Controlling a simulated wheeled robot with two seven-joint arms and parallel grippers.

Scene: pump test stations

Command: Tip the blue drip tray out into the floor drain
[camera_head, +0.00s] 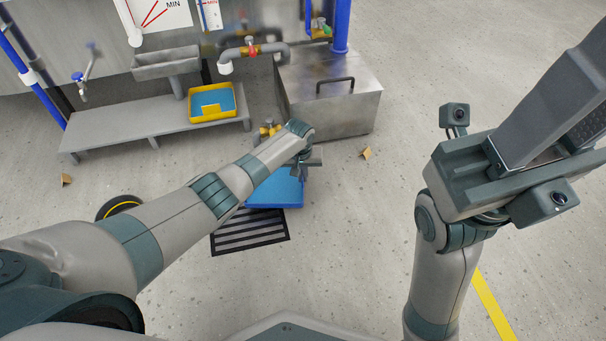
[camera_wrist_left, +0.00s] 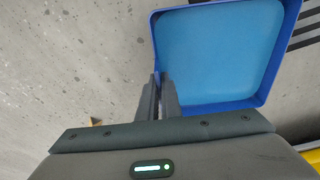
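The blue drip tray (camera_head: 275,192) is beyond the floor drain grate (camera_head: 250,240) in the head view and overlaps its far edge. I cannot tell whether it rests on the floor or is raised. It fills the upper right of the left wrist view (camera_wrist_left: 215,50), with a lighter blue inside; I cannot tell whether that is liquid. My left gripper (camera_head: 306,164) is at the tray's right side. Its fingers (camera_wrist_left: 160,80) are close together with the tray's side wall between them. My right gripper (camera_head: 560,100) is up at the right, its fingertips out of frame.
A metal box with a handle (camera_head: 345,100) stands behind the tray. A low grey bench (camera_head: 125,122) carries a yellow tray (camera_head: 190,108) with blue inside. A black and yellow round thing (camera_head: 119,204) lies left of the drain. Floor to the right of the drain is clear.

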